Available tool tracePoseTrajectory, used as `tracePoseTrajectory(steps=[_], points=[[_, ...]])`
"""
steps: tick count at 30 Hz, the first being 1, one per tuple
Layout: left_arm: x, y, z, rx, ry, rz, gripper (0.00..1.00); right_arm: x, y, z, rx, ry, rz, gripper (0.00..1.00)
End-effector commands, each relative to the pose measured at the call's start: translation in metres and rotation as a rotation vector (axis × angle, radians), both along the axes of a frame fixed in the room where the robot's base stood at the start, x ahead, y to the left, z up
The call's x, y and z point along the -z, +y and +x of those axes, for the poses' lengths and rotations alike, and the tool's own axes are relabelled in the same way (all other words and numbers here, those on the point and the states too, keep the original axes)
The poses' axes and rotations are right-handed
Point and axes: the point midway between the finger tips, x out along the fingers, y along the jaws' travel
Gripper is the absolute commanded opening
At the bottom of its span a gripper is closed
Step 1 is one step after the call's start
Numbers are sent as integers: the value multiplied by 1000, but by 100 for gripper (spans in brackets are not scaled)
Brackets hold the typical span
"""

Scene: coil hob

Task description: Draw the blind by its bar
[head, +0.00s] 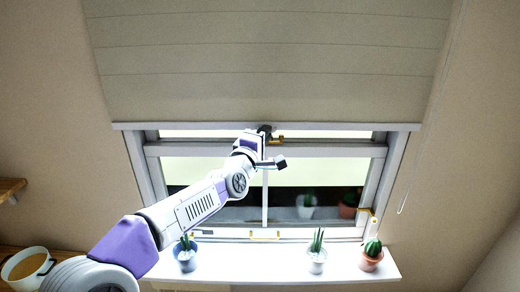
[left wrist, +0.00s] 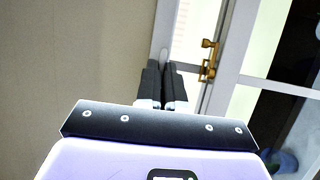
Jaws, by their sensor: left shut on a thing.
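The blind (head: 265,60) is beige and hangs over the upper part of the window. Its pale bar (head: 190,126) runs level along the bottom edge, just above the window's upper sash. My left gripper (head: 265,131) is at the middle of the bar, shut on it. In the left wrist view my two dark fingers (left wrist: 165,84) are close together at the pale bar (left wrist: 166,25); the fingertips' exact grip is hard to make out. The beige cloth fills the left side of that view. My right gripper is not in view.
The window (head: 378,185) below the bar shows bare glass. A brass catch (left wrist: 208,62) sits close to my fingers. A cord (head: 425,130) hangs at the right. A pot (head: 28,264) stands lower left.

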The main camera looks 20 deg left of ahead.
Motion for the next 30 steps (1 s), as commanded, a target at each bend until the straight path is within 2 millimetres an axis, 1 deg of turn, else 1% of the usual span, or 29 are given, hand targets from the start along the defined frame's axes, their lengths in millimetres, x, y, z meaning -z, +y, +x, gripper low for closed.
tracePoseTrajectory(steps=[1, 5, 17, 18, 22, 23, 30], points=[[-10, 0, 0, 1, -3, 2, 0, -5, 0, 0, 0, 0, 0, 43], [-19, 1, -1, -1, -2, 2, 0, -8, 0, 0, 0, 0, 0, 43], [-20, 1, -1, -2, 0, 3, 0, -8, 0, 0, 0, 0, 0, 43], [-20, 1, -1, -2, 0, 3, 11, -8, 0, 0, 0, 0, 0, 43], [-20, 1, -1, -2, 1, 2, 31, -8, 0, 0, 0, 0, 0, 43], [-19, 1, 0, -2, 1, 2, 33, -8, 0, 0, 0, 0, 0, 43], [-19, 1, -1, -1, 1, 1, 33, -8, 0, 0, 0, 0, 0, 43]])
